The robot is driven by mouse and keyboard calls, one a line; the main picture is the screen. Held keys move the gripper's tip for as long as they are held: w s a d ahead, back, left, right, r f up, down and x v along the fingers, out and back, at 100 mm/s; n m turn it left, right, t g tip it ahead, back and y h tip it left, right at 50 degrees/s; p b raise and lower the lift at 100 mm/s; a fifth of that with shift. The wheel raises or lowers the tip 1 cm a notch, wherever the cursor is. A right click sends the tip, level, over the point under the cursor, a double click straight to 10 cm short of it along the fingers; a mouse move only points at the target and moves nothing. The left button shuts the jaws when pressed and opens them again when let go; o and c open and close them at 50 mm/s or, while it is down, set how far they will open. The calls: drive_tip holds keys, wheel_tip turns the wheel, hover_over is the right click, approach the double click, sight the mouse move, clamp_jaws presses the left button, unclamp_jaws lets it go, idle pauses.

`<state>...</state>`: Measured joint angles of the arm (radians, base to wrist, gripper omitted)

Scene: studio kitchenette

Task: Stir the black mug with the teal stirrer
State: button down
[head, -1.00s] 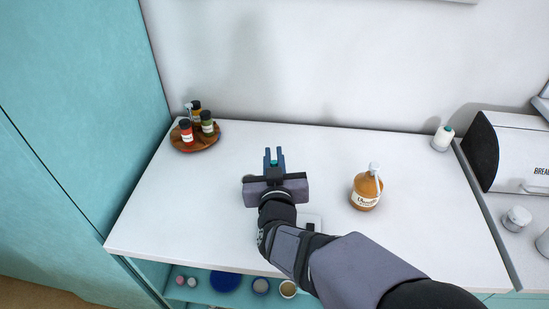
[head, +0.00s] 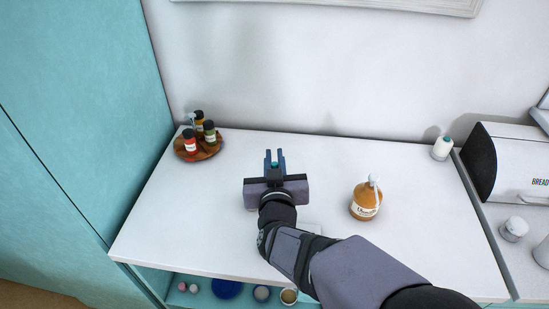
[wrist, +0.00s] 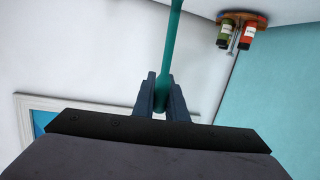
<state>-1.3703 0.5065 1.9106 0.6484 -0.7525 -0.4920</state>
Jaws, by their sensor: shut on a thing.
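My gripper (head: 274,158) is over the middle of the white counter, with its fingers pointing towards the back wall. It is shut on the teal stirrer (wrist: 172,48), whose shaft runs from between the fingertips up out of the wrist view. In the head view only a small teal bit of the stirrer (head: 274,164) shows between the fingers. I cannot make out the black mug in either view; my gripper and arm hide part of the counter.
A brown pump bottle (head: 365,200) stands right of my gripper. A round wooden tray (head: 213,151) with several small jars is at the back left. The white counter (head: 330,160) is clear behind my gripper.

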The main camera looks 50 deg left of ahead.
drive_tip(key=shift+r, duration=0.1)
idle(0.4)
drive_tip(key=shift+r+p, duration=2.1)
drive_tip(key=shift+r, duration=0.35)
